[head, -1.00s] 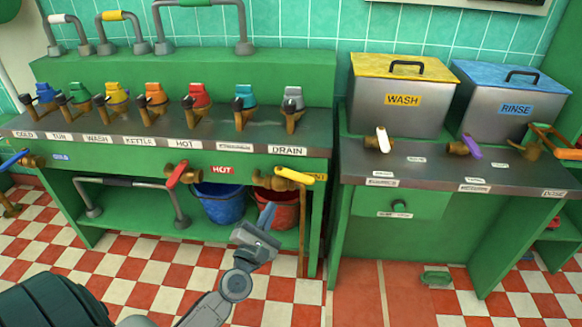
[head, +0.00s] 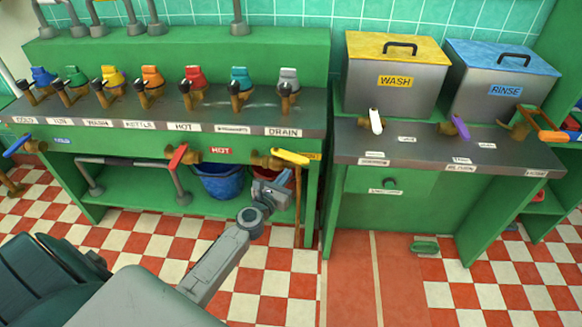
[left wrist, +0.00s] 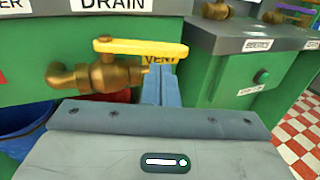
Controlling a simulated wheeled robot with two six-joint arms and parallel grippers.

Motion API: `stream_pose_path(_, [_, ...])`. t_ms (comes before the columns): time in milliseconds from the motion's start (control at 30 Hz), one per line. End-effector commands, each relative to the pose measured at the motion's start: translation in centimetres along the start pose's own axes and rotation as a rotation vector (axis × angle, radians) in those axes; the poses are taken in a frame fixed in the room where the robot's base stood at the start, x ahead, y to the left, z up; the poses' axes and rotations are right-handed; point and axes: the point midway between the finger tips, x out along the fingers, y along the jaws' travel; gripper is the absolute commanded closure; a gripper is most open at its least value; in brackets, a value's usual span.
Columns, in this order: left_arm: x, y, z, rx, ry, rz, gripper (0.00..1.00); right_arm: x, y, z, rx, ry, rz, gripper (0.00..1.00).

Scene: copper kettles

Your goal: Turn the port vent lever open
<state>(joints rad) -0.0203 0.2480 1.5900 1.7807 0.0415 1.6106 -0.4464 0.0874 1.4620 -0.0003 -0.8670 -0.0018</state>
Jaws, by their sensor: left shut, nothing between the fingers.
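The yellow vent lever (head: 290,157) sits on a brass valve (head: 265,160) at the right end of the green bench front. In the left wrist view the lever (left wrist: 140,48) lies level, pointing right, with a partly covered VENT label (left wrist: 159,59) behind its tip. My left gripper (head: 284,178) is shut and empty just below the lever's free end. In the left wrist view its fingertips (left wrist: 160,72) stand close under that end; I cannot tell whether they touch it. My right gripper is not in view.
A red HOT lever (head: 177,156) and a blue lever (head: 17,146) sit further left on the same front. A blue bucket (head: 219,183) and a mostly hidden red bucket stand below. The counter with the WASH tank (head: 395,85) is to the right, across a gap.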

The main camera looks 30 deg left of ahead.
Motion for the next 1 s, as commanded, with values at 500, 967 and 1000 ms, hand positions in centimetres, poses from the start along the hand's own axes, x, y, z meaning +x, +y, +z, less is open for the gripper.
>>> stream_pose_path(500, [4.2,0.0,-0.1,0.002,0.002,0.0,1.0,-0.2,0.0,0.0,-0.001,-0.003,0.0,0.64])
stream_pose_path(967, [5.4,-0.8,0.0,-0.004,-0.002,0.134,1.0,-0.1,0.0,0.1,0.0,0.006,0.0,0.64])
stream_pose_path(1000, [5.8,-0.9,0.0,-0.003,-0.002,0.168,1.0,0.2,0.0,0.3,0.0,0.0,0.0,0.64])
